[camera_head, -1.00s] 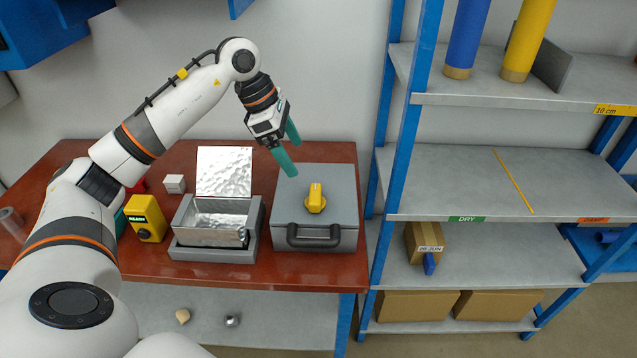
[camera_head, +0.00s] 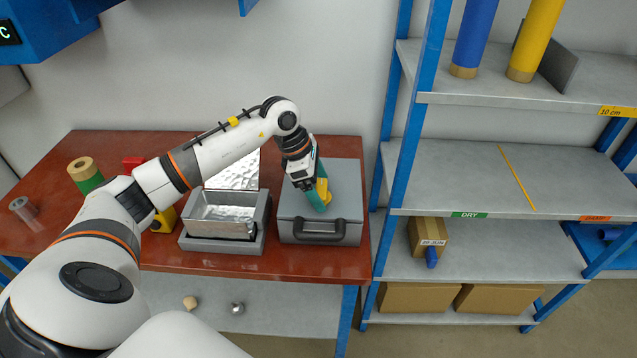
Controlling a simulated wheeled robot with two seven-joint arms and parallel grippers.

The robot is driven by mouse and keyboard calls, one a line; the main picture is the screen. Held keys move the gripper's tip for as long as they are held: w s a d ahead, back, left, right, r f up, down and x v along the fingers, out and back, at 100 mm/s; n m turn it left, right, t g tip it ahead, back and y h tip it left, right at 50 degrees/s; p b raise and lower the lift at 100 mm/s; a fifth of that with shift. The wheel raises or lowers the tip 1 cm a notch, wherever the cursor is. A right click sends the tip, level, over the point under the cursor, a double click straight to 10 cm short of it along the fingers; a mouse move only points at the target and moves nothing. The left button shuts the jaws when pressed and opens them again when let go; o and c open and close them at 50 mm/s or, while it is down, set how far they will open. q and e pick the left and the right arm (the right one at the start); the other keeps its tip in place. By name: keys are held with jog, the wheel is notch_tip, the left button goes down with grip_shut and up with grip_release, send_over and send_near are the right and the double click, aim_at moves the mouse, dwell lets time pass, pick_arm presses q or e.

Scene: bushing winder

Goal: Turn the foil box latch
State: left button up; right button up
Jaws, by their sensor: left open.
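The foil box (camera_head: 346,210) is a closed grey case with a dark handle (camera_head: 319,230) at its front, on the right end of the red-brown bench. Its yellow latch (camera_head: 323,188) stands on the lid, partly hidden by my left gripper. My left gripper (camera_head: 319,192) has green fingers and is down at the latch, open. One finger shows in front of the latch and another behind it. I cannot tell whether they touch it. My right gripper is not in view.
An open metal-lined box (camera_head: 221,213) with its lid raised stands left of the foil box. A blue-framed shelf (camera_head: 450,170) stands close on the right.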

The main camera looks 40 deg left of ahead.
pick_arm(q)
jog(key=shift+c, duration=0.5)
jog(key=c, duration=0.9)
jog(key=n+t+y+b, duration=0.1)
jog(key=n+b, duration=0.2)
jog(key=n, duration=0.1)
jog(key=shift+f, duration=0.15)
jog(key=n+y+b, duration=0.1)
jog(key=n, duration=0.1)
jog(key=n+t+y+b, duration=0.1)
jog(key=n+b, duration=0.1)
jog(key=n, duration=0.1)
jog(key=shift+d, duration=0.2)
jog(key=n+y+b, duration=0.1)
jog(key=n, duration=0.1)
jog(key=n+b, duration=0.1)
jog(key=n, duration=0.2)
jog(key=shift+d+y+b, duration=0.15)
jog(key=shift+y+b, duration=0.25)
jog(key=shift+r+n+y+b, duration=0.15)
jog(key=shift+n+y+b, duration=0.15)
jog(key=shift+n, duration=0.65)
jog(key=shift+r+n+y+b, duration=0.1)
jog(key=shift+n+y+b, duration=0.2)
jog(key=shift+n, duration=0.65)
